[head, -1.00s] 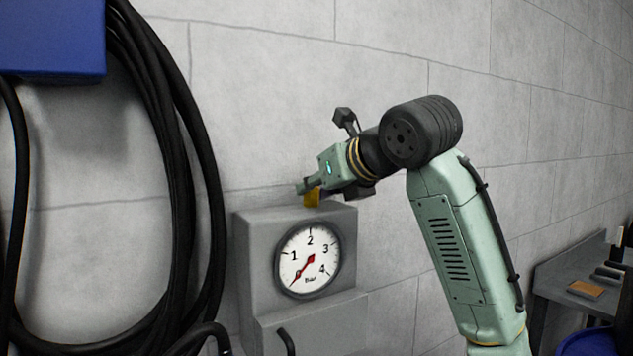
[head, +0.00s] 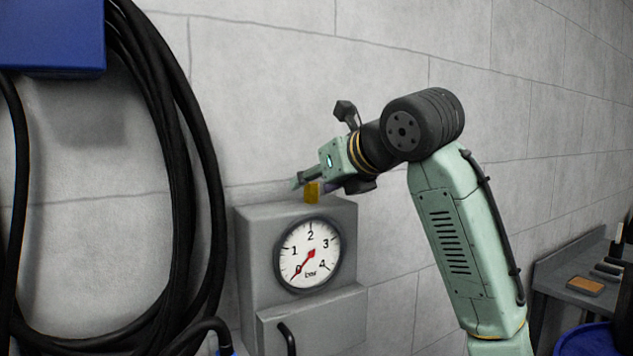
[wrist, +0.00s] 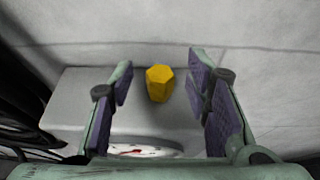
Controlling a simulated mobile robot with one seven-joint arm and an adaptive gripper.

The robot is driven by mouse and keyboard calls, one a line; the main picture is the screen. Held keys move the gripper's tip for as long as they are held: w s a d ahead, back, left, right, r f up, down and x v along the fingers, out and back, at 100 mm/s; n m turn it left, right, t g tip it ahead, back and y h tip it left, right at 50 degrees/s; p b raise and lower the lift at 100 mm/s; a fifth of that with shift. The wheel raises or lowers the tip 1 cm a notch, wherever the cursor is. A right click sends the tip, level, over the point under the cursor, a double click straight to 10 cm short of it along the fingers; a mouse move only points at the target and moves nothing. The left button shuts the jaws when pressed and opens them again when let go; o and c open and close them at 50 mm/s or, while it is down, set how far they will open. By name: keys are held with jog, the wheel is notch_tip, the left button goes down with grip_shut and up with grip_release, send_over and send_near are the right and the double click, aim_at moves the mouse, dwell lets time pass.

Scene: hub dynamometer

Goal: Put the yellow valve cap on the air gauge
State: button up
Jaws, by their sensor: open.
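The yellow valve cap (head: 312,193) stands on the flat top of the grey air gauge housing (head: 262,225), above the round dial (head: 309,256). In the wrist view the cap (wrist: 159,83) is a six-sided yellow piece, lying between my two finger pads with clear space on both sides. My gripper (head: 312,184) is open around the cap, reaching in from the right just above the housing top. Its fingers (wrist: 161,90) with purple pads are apart in the wrist view and do not appear to touch the cap.
Thick black hoses (head: 180,160) hang at the left below a blue box (head: 52,35). A pale block wall (head: 270,100) is close behind the housing. A grey bench (head: 570,275) with small items and a blue bin (head: 588,342) are at the lower right.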

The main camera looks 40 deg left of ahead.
jog(key=b+v, duration=0.3)
jog(key=v, duration=0.9)
jog(key=shift+a+f, duration=0.1)
